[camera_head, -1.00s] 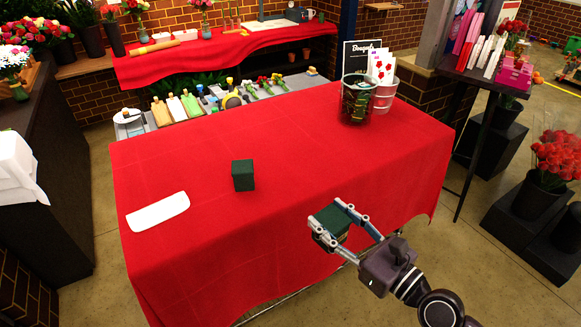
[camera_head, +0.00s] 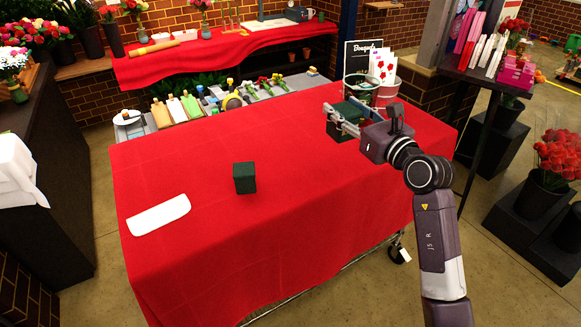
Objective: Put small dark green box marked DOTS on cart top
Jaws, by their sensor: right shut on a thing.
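My right gripper (camera_head: 335,122) is shut on a dark green box (camera_head: 346,116) and holds it over the right part of the red-covered cart top (camera_head: 290,150), close in front of the buckets. Whether the box touches the cloth I cannot tell. Another dark green box (camera_head: 244,178) stands on the left half of the cart top. No DOTS marking is readable on either box. My left gripper is not in view.
A dark bucket (camera_head: 357,90) and a light bucket with cards (camera_head: 388,86) stand at the cart top's back right, beside a black sign (camera_head: 361,55). A white tray (camera_head: 158,215) lies at the left. The cloth's middle is clear.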

